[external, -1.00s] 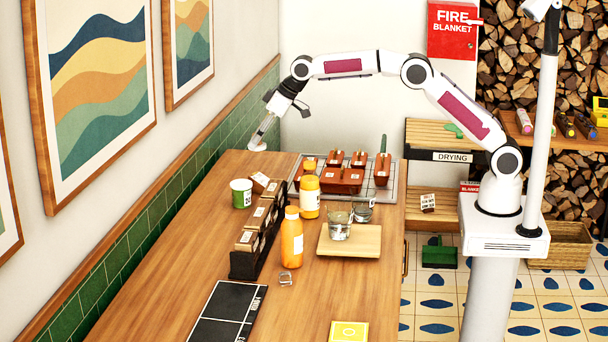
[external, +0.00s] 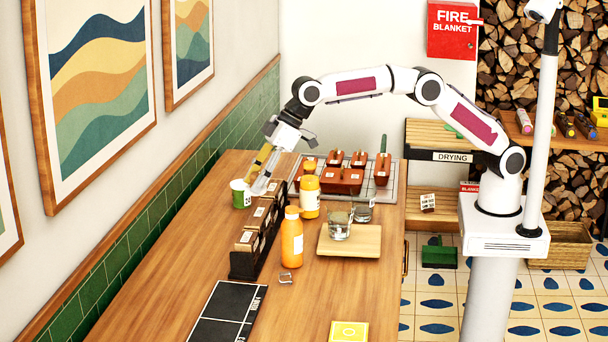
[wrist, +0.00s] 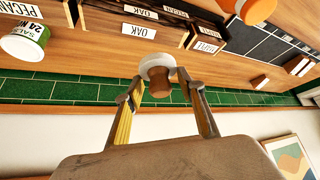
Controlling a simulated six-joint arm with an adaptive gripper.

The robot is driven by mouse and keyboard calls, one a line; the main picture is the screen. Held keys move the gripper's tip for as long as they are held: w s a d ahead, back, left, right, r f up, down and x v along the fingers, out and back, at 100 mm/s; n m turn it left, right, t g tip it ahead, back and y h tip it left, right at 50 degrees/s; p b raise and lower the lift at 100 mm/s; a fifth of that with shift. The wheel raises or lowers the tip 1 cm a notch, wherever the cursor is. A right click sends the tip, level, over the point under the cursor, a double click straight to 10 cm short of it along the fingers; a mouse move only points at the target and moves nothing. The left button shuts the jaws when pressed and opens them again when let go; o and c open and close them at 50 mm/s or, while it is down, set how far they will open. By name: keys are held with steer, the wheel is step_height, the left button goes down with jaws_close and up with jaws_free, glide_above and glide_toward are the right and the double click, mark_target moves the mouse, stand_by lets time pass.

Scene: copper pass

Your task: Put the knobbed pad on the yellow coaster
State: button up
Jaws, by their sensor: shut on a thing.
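The knobbed pad (wrist: 158,68), a pale round disc with a brown knob, is between the fingertips of my gripper (wrist: 161,84) in the wrist view. My gripper is shut on its knob. In the external view my gripper (external: 262,180) is tilted down at the far left of the table, beside the green-and-white tub and the rack's far end. The pad is hard to make out there. The yellow coaster (external: 349,332) lies flat at the near edge of the picture, partly cut off, with nothing on it. It is far from my gripper.
A black rack of labelled boxes (external: 243,265), an orange bottle (external: 291,240), a yellow-orange jar (external: 310,198) and a wooden board (external: 352,247) with a glass stand between. A green-and-white tub (external: 241,193) is close by. A black divided mat (external: 222,318) lies left of the coaster; bare wood separates them.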

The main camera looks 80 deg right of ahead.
steer(key=s+a+n+y, duration=0.1)
steer(key=s+a, duration=0.2)
steer(key=a, duration=0.3)
steer(key=s+a+n, duration=0.1)
steer(key=s+a, duration=0.3)
steer(key=a, duration=0.2)
steer(key=n+g+y, duration=0.2)
steer(key=n+g, duration=0.1)
steer(key=n, duration=0.2)
glide_above(358, 331)
steer(key=s+d, duration=0.1)
steer(key=d, duration=0.1)
step_height(358, 331, down, 4)
steer(key=shift+s+d+f, duration=0.1)
steer(key=shift+d+f, duration=0.05)
steer(key=shift+f, duration=0.35)
steer(key=shift+f, duration=3.1)
steer(key=shift+f, duration=1.9)
